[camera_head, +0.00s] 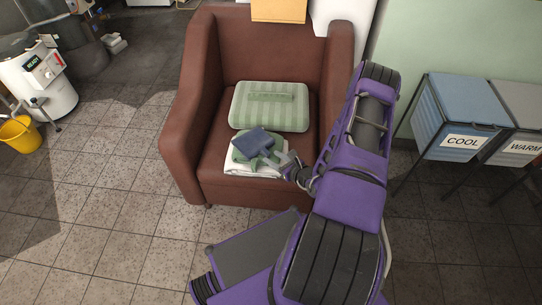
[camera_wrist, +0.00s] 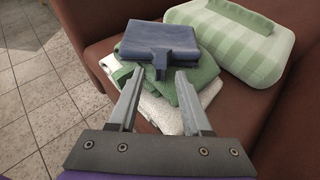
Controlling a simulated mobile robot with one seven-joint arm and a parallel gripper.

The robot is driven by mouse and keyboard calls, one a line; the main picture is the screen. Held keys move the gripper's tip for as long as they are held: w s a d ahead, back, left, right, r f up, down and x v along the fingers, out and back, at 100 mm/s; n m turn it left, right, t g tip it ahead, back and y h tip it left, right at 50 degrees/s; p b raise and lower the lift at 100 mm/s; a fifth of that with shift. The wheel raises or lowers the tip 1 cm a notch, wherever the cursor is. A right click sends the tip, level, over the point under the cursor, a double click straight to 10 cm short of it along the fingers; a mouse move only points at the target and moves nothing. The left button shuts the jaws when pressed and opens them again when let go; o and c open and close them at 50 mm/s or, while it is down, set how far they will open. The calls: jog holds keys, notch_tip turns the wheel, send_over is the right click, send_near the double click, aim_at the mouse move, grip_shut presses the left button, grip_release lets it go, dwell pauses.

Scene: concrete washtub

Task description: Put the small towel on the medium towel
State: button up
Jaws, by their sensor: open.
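A small dark blue folded towel (camera_head: 252,142) lies on a green folded towel (camera_head: 237,156), which looks like the medium one. The green towel lies on a white folded towel (camera_head: 238,169) at the front of the armchair seat. In the wrist view the blue towel (camera_wrist: 160,38) has a narrow flap hanging toward me over the green towel (camera_wrist: 190,85). My gripper (camera_wrist: 158,80) is open and empty, its two fingertips just short of the flap, one to each side. In the head view my gripper (camera_head: 277,160) is at the stack's right front.
A brown armchair (camera_head: 183,130) holds the stack between high arms. A green checked, padded piece (camera_head: 245,112) with a raised strip lies behind it on the seat. Blue COOL (camera_head: 455,115) and grey WARM bins stand right. A yellow bucket (camera_head: 20,135) stands left.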

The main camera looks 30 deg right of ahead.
jog(key=p+v, duration=0.1)
jog(key=v, duration=0.8)
jog(key=shift+s+r, duration=0.2)
jog(key=shift+s, duration=0.05)
